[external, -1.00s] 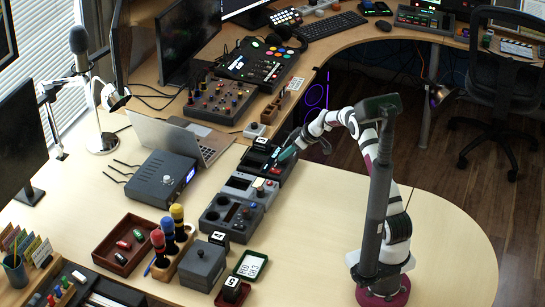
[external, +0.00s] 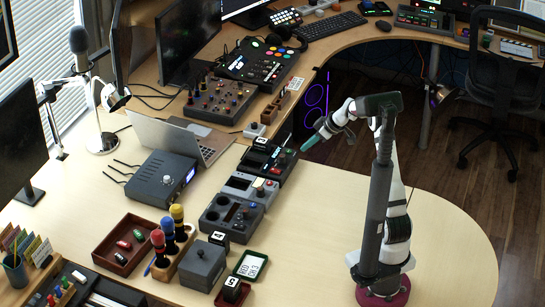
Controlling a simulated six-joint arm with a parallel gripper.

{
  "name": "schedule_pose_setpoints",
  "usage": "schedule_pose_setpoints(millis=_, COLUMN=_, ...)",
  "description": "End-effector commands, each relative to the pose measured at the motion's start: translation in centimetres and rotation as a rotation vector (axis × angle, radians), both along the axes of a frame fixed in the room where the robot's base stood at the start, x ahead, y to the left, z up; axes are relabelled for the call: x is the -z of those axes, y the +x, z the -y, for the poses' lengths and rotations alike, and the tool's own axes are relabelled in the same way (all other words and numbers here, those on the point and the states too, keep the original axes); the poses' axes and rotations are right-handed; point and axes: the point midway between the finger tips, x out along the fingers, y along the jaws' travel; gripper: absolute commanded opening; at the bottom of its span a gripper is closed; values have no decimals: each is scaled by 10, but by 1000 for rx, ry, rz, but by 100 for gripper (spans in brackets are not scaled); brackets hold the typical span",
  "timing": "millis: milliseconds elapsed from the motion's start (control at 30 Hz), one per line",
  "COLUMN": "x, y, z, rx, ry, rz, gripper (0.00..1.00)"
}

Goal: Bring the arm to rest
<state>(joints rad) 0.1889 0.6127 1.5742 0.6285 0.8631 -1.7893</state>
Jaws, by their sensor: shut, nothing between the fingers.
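My gripper (external: 308,144) is at the end of my folded arm, above the far right edge of the light wooden desk (external: 316,236). Its teal fingertips point down and to the left and are together, with nothing between them. It hangs apart from the row of dark modules, just right of the farthest module (external: 266,160). My arm rises from a maroon base on the right part of the desk.
A row of modules (external: 236,204) runs along the desk left of my gripper. A grey box (external: 203,265), a wooden rack with coloured-top tools (external: 178,238) and a red tray (external: 124,243) stand in front. The desk between the modules and my base is clear.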

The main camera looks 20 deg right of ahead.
Motion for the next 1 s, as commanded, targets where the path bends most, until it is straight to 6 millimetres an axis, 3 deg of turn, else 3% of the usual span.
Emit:
schedule_pose_setpoints(millis=67, x=-5, y=-7, z=-3, rx=12, ry=9, rz=-18, gripper=0)
schedule_pose_setpoints(millis=167, x=-34, y=-54, z=-20, rx=101, ry=57, rz=-142, gripper=0)
schedule_pose_setpoints(millis=267, x=-63, y=-148, z=-39, rx=300, ry=99, rz=-373, gripper=0)
schedule_pose_setpoints(millis=300, x=-70, y=-188, z=-43, rx=400, ry=101, rz=-465, gripper=0)
schedule_pose_setpoints(millis=400, x=-71, y=-283, z=-42, rx=674, ry=80, rz=-653, gripper=0)
schedule_pose_setpoints(millis=500, x=-60, y=-353, z=-33, rx=924, ry=45, rz=-757, gripper=0)
schedule_pose_setpoints(millis=533, x=-56, y=-368, z=-30, rx=984, ry=35, rz=-775, gripper=0)
schedule_pose_setpoints(millis=600, x=-49, y=-392, z=-24, rx=1089, ry=19, rz=-801, gripper=0)
schedule_pose_setpoints(millis=700, x=-45, y=-405, z=-20, rx=1157, ry=10, rz=-813, gripper=0)
schedule_pose_setpoints(millis=1000, x=-45, y=-405, z=-19, rx=1161, ry=10, rz=-814, gripper=0)
